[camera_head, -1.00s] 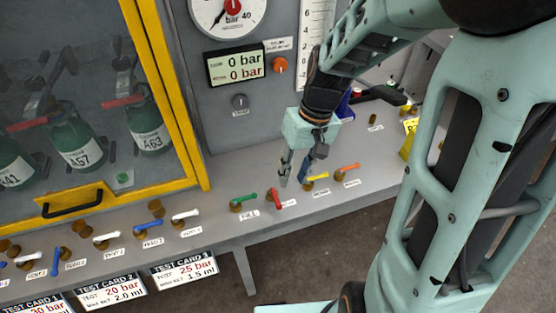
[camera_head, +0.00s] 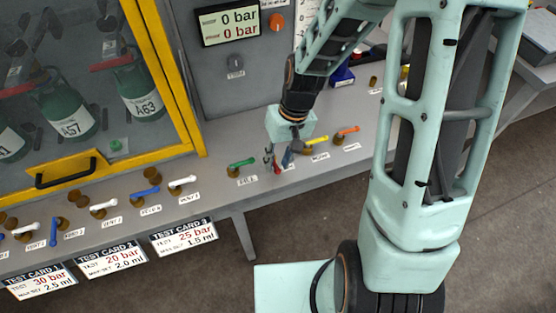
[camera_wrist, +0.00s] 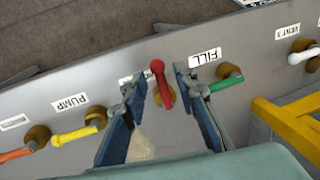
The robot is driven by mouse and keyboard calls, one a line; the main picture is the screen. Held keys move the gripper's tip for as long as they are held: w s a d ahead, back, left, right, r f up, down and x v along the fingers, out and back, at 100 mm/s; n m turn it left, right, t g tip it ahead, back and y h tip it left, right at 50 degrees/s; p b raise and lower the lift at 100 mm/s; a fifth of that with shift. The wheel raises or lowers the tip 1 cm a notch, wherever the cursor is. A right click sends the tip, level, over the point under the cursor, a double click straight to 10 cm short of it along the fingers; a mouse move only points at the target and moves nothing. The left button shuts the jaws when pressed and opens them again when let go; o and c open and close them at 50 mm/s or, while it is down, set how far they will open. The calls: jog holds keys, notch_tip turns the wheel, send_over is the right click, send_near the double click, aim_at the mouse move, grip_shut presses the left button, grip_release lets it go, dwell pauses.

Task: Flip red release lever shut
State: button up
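The red release lever (camera_wrist: 159,82) stands between my gripper's two fingers in the wrist view, with its brown-gold base behind it. Its tip also shows small in the head view (camera_head: 277,167), partly hidden by the fingers. My gripper (camera_wrist: 157,92) is open, with a finger on each side of the lever. There is a visible gap on the right; on the left the gap is narrower, and I cannot tell about contact lower down. The left finger partly covers the lever's label. In the head view my gripper (camera_head: 277,157) is low over the bench.
The green FILL lever (camera_wrist: 225,83) is close beside the right finger. The yellow PUMP lever (camera_wrist: 75,135) is to the left, with an orange lever (camera_wrist: 15,154) beyond. The yellow-framed cabinet (camera_head: 160,75) with green cylinders and several white and blue levers lies left in the head view.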

grip_shut()
jog(key=shift+d, duration=0.1)
dwell(0.4)
jog(key=n, duration=0.1)
jog(key=d+n, duration=0.1)
jog(key=n, duration=0.1)
jog(key=shift+w+n+g+p, duration=0.3)
jog(key=shift+w+p, duration=0.1)
jog(key=n, duration=0.2)
jog(key=w+d+n+h+p, duration=0.1)
jog(key=n, duration=0.1)
jog(key=shift+w+n+g, duration=0.2)
jog(key=shift+n+g, duration=0.1)
jog(key=n, duration=0.1)
jog(key=w+n+p, duration=0.1)
jog(key=n, duration=0.1)
jog(key=w+n+h, duration=0.1)
jog(key=n, duration=0.1)
jog(key=shift+d+p, duration=0.25)
jog(key=shift+p, duration=0.15)
jog(key=shift+w+a+n+h+p, duration=0.1)
jog(key=shift+w+n+h+p, duration=0.25)
jog(key=shift+n, duration=0.85)
jog(key=shift+w+a+n+h+p, duration=0.15)
jog(key=shift+w+n, duration=0.3)
jog(key=shift+n, duration=0.75)
